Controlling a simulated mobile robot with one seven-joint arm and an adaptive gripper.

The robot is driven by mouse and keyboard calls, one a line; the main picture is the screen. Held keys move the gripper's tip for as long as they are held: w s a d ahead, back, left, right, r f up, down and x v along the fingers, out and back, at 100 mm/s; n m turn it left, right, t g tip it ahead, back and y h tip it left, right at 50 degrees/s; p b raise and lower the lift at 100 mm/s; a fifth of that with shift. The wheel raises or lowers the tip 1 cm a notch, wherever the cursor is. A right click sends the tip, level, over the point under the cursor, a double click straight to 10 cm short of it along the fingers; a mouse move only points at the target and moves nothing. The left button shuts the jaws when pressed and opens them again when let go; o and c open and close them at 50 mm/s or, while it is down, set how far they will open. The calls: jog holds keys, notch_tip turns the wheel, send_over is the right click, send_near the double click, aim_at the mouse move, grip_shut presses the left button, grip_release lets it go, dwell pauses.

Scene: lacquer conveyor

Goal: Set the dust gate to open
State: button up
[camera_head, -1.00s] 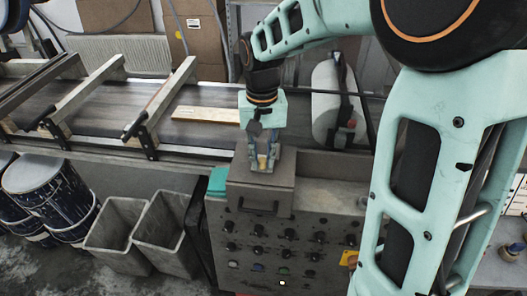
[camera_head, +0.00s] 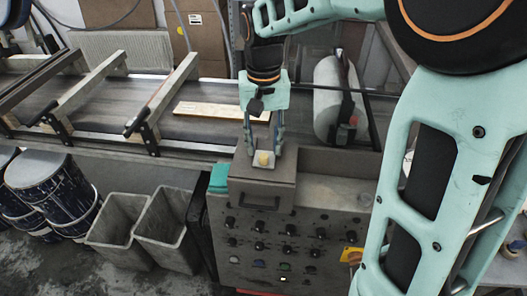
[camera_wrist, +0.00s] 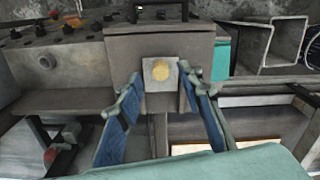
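I take this to be the dust gate control, but no label is readable. My gripper (camera_head: 264,151) is just above the box, pointing down. In the wrist view, the fingertips (camera_wrist: 162,82) flank the plate with gaps. The gate itself is not identifiable.
The cabinet front (camera_head: 245,245) carries several black knobs and coloured buttons. A conveyor (camera_head: 95,110) with guide rails runs behind, bearing a wooden board (camera_head: 205,110). A white roller (camera_head: 327,95) stands right of my gripper. Two grey bins (camera_head: 118,230) and paint drums (camera_head: 45,185) stand left.

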aim_at(264, 158)
notch_tip(264, 158, up, 8)
jog(key=shift+r, duration=0.15)
dwell(0.3)
